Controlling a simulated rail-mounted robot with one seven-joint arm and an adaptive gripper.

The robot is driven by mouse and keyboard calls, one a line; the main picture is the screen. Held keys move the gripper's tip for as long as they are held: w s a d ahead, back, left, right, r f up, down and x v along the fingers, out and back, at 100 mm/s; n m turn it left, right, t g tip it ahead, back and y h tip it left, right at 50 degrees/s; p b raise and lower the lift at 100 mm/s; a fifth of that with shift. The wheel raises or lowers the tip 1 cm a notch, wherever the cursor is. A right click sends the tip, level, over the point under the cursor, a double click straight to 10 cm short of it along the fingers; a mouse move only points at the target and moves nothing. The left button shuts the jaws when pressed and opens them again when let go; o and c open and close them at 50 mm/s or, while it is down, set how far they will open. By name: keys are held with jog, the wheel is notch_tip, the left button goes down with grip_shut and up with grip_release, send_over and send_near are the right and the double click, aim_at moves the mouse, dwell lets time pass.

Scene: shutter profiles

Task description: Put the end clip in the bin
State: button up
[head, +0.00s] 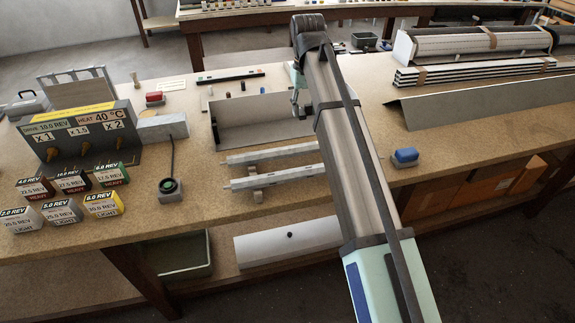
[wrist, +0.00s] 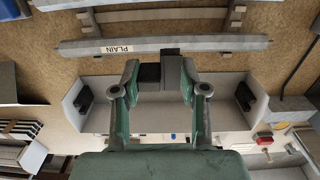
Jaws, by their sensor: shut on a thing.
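My gripper (wrist: 160,82) is shut on a dark block-like piece (wrist: 150,72), likely the end clip, held between the fingertips. In the wrist view it shows beside the long grey profile labelled PLAIN (wrist: 200,45); whether they touch is unclear. In the head view my gripper (head: 297,103) is over the right part of a grey trough (head: 235,133), and the held piece is too small to make out. A green-grey open bin (head: 182,270) stands low under the bench at left; its visible inside looks empty.
Two pale profiles (head: 272,153) lie in front of the trough. A control box (head: 82,140) with labelled blocks (head: 103,203) stands left. A blue object (head: 404,157) and stacked slats (head: 470,72) are right.

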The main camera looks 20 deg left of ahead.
jog(key=f+p, duration=0.4)
jog(key=f, duration=1.5)
jog(key=shift+d+f+p, duration=0.2)
jog(key=shift+p, duration=0.1)
jog(key=shift+f, duration=0.1)
jog(key=shift+f, duration=0.6)
jog(key=o, duration=0.7)
jog(key=shift+r, duration=0.1)
